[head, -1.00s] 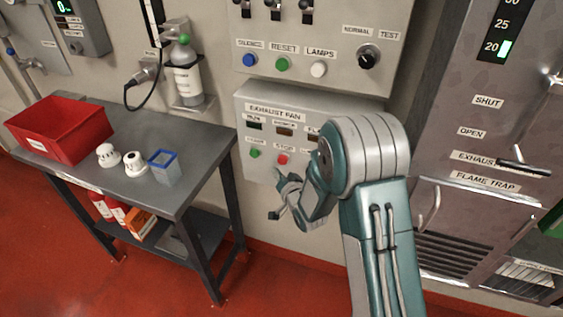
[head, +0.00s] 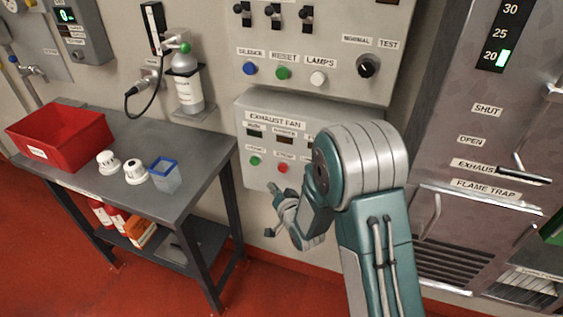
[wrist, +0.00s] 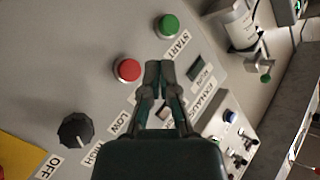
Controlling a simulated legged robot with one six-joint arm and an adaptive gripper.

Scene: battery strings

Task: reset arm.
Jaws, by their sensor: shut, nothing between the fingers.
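My gripper (wrist: 158,67) is shut and empty in the wrist view, its two fingertips together. In that view the fingertips appear in front of the grey exhaust fan panel, between the red stop button (wrist: 127,70) and a small dark indicator window (wrist: 195,68). The green start button (wrist: 168,24) is above them in the picture. In the head view my arm is bent in front of the panel (head: 245,185), and my gripper (head: 274,207) is small and partly hidden by my wrist. I cannot tell its exact gap to the panel.
A grey bench (head: 205,163) stands at left with a red bin (head: 60,138), two white detectors (head: 135,172) and a blue-rimmed clear container (head: 165,176). A bottle (head: 188,88) hangs on the wall. A metal cabinet (head: 455,215) is at right. Red floor (head: 50,260) is open at lower left.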

